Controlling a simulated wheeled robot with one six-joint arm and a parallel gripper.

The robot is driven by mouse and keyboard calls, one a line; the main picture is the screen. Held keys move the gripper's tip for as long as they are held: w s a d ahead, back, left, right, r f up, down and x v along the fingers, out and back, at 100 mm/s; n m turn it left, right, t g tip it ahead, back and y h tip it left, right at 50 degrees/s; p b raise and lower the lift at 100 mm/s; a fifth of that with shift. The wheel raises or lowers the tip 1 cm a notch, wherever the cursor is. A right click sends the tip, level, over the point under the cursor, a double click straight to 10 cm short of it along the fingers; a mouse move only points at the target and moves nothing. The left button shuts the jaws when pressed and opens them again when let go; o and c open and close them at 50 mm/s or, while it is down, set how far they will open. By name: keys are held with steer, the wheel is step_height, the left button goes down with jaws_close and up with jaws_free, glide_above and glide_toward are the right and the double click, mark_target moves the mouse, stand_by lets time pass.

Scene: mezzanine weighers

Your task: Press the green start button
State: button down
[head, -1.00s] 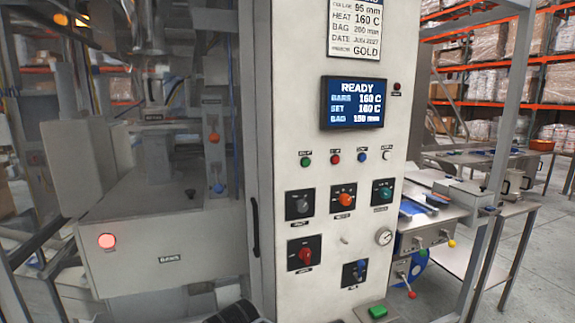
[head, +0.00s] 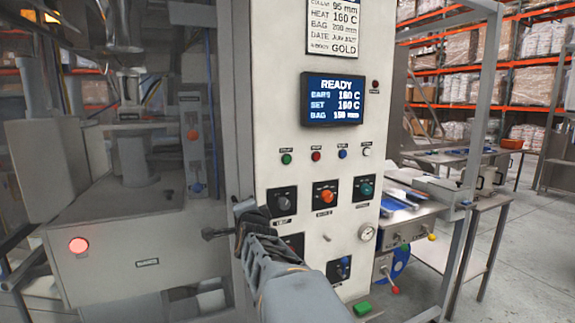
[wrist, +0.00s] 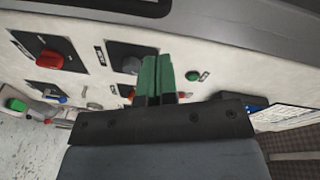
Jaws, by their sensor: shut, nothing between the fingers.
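The small green start button (head: 286,159) is at the left end of a row of small buttons on the pale control panel (head: 330,222), below the screen. In the wrist view a small green button (wrist: 192,76) shows just right of the fingertips, with a gap in the picture. My gripper (wrist: 157,72) has green fingers shut together, with nothing between them, pointing toward the panel. In the head view my gripper (head: 247,212) is below and left of the button, in front of the panel's left edge. Its fingertips are hard to make out there.
Red (head: 316,156), blue (head: 343,154) and white (head: 366,152) buttons sit right of the green one. Knobs, including a black one (head: 283,201), are below. A larger green block (head: 362,308) is at the panel's foot. A bench (head: 420,208) stands at right.

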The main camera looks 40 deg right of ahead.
mark_target(292, 164)
steer(key=s+d+r+m+g+h, duration=0.2)
steer(key=s+d+r+m+h, duration=0.1)
steer(key=d+m, duration=0.4)
steer(key=s+d+r+m+g+h, duration=0.2)
steer(key=s+d+r+m+h, duration=0.2)
steer(key=d+r+m+h, duration=0.1)
steer(key=d+m+h, duration=0.1)
steer(key=d+h, duration=0.1)
steer(key=h, duration=0.1)
steer(key=shift+d+r+m+h+b, duration=0.3)
steer(key=shift+d+r+m+b, duration=0.05)
steer(key=shift+r+m+b, duration=0.05)
steer(key=shift+w+d+p, duration=0.55)
steer(key=shift+w+p, duration=0.35)
steer(key=shift+w, duration=0.45)
steer(key=shift+w+d+p, duration=0.55)
steer(key=shift+w+p, duration=0.3)
steer(key=shift+w, duration=0.55)
steer(key=shift+w+d+p, duration=0.55)
steer(key=shift+w+p, duration=0.35)
steer(key=shift+w, duration=0.45)
steer(key=shift+w, duration=0.1)
steer(key=shift+w+d+b, duration=0.15)
steer(key=shift+w+b, duration=0.15)
steer(key=shift+b, duration=0.05)
